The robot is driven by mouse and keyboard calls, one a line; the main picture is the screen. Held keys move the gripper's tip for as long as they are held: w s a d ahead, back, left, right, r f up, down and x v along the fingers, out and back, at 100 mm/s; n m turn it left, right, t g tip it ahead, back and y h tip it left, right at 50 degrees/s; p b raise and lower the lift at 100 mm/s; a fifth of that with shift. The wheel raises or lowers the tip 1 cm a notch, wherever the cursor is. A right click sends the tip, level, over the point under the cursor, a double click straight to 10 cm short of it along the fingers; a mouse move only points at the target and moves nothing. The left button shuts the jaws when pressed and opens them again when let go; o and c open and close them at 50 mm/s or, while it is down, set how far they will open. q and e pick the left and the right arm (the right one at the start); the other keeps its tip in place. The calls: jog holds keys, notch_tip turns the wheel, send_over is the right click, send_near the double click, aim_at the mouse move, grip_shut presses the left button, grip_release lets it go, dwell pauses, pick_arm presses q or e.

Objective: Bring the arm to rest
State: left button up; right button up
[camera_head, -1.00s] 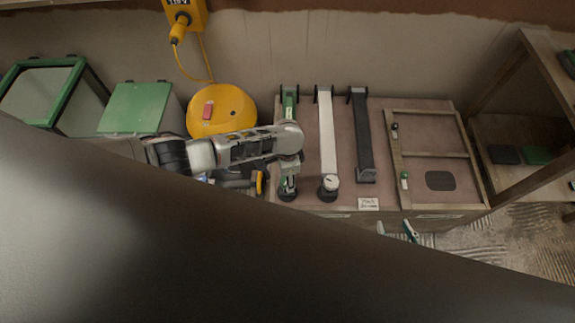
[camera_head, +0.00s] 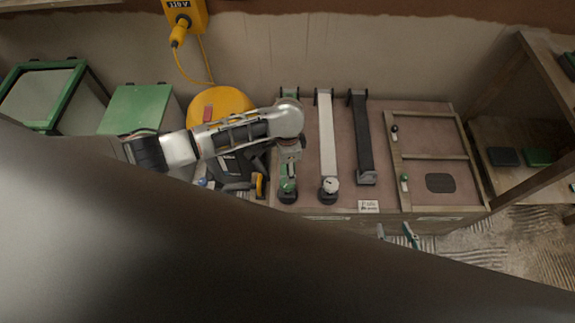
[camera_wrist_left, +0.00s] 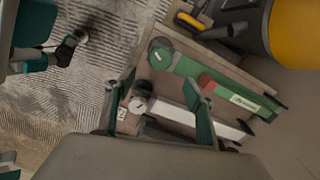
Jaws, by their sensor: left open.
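My left arm (camera_head: 235,137) comes in from the left, its wrist over the back part of the green bar (camera_head: 287,188). In the left wrist view my left gripper (camera_wrist_left: 163,80) is open, with nothing between its teal fingers. Beyond them lie the green bar (camera_wrist_left: 185,68) with a red block on it, and the white bar (camera_wrist_left: 215,124) with a round dial; a finger overlaps the white bar. Whether the fingers touch a bar I cannot tell. My right gripper (camera_head: 396,232) shows only its fingertips, apart and empty, at the bench's front edge. My dark body hides the rest.
A black bar (camera_head: 362,140) and a wooden frame (camera_head: 426,113) lie on the bench right of the white bar. A yellow round machine (camera_head: 215,101) stands left of the bench, partly behind my arm. A green-lidded bin (camera_head: 136,107) is farther left, a wooden shelf (camera_head: 515,180) right.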

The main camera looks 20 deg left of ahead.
dwell(0.3)
pick_arm(q)
jog(key=s+d+f+n+t+h, duration=0.2)
jog(key=s+d+n+t+h, duration=0.25)
jog(key=s+d, duration=0.4)
jog(key=s+a+r+n+t+y, duration=0.1)
jog(key=s+a+r+t, duration=0.1)
jog(key=a, duration=0.5)
jog(key=s+a+r+n+t, duration=0.2)
jog(key=s+a+r+t, duration=0.1)
jog(key=a, duration=0.4)
notch_tip(320, 180, up, 2)
jog(key=shift+a+r+t+y, duration=0.15)
jog(key=shift+a+t+y, duration=0.15)
jog(key=shift+t, duration=0.35)
